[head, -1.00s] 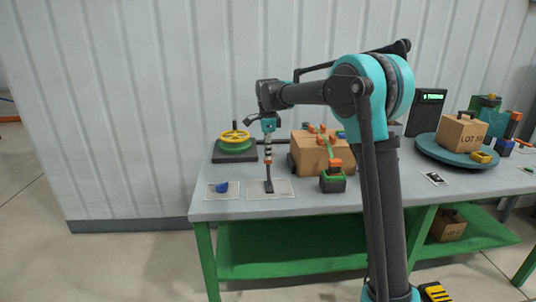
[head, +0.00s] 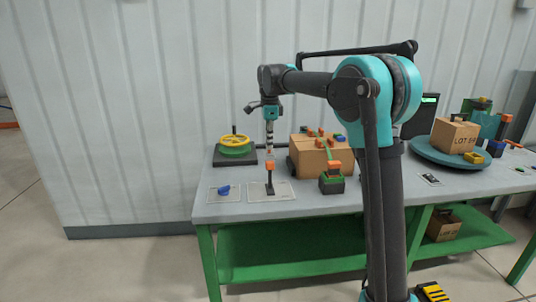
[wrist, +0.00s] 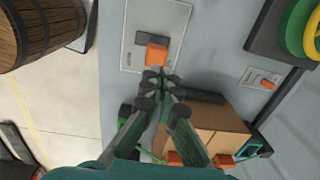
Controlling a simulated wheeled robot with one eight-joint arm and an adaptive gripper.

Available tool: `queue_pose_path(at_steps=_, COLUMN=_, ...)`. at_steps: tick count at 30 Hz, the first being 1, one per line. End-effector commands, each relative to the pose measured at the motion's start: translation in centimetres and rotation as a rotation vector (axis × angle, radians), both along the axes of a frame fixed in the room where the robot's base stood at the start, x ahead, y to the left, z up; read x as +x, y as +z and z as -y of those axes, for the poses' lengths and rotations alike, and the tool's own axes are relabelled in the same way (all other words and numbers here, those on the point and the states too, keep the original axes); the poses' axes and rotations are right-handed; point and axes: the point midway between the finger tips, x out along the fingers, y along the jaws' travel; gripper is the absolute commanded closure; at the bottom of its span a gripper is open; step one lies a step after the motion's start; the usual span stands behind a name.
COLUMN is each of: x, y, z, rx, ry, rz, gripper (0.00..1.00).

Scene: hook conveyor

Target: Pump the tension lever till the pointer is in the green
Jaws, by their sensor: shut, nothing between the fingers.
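The tension lever (head: 269,179) is a black lever with an orange grip, standing on a pale plate (head: 285,191) near the table's front edge. In the wrist view its orange grip (wrist: 157,54) shows just beyond my fingertips. My gripper (head: 269,151) points down above the lever, shut and empty; its fingers also show in the wrist view (wrist: 161,78). The tips look close to the grip, but I cannot tell whether they touch it. I cannot make out a pointer or a green zone in either view.
A cardboard box (head: 308,157) and a green-black device with an orange top (head: 333,180) stand right of the lever. A blue knob (head: 223,190) is to its left, a yellow handwheel (head: 235,141) behind left. A turntable (head: 430,153) holds another box (head: 454,137).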

Motion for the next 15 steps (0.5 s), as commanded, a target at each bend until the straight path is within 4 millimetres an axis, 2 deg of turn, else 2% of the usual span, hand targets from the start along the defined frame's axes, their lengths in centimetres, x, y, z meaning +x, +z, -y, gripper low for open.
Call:
queue_pose_path(at_steps=6, x=0.5, y=3.6, z=-0.1, rx=0.0, ry=-0.001, rz=0.0, gripper=1.0)
queue_pose_path(at_steps=10, x=0.7, y=4.7, z=-0.1, rx=0.0, ry=-0.001, rz=0.0, gripper=1.0)
queue_pose_path(at_steps=15, x=0.7, y=5.1, z=-0.1, rx=0.0, ry=-0.001, rz=0.0, gripper=1.0)
